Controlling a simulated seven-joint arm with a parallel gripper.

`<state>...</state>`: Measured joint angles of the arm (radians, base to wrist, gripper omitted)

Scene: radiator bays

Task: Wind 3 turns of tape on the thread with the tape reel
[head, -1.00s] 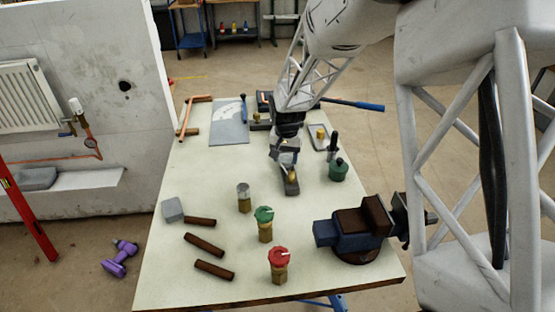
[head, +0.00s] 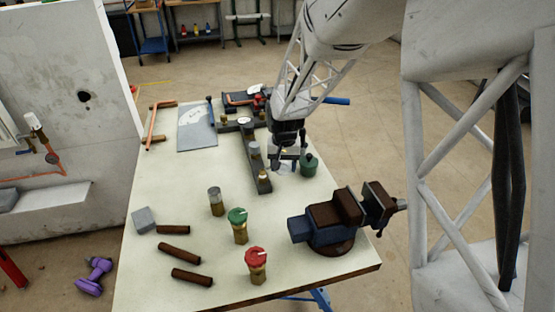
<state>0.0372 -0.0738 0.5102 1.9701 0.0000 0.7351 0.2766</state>
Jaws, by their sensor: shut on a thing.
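My gripper (head: 286,157) is low over a pale plate right of the dark bar, just left of the green pot. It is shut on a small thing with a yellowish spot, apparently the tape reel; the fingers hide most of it. The dark bar (head: 257,163) lies on the bench. A small brass fitting (head: 263,175) stands near its front end, and a grey capped piece (head: 254,149) stands behind that. My gripper is apart from both. I cannot make out the thread or any tape on it at this size.
A dark green pot (head: 309,165) stands close right of my gripper. A vise (head: 330,222) is at the right edge. The bench's left middle is clear.

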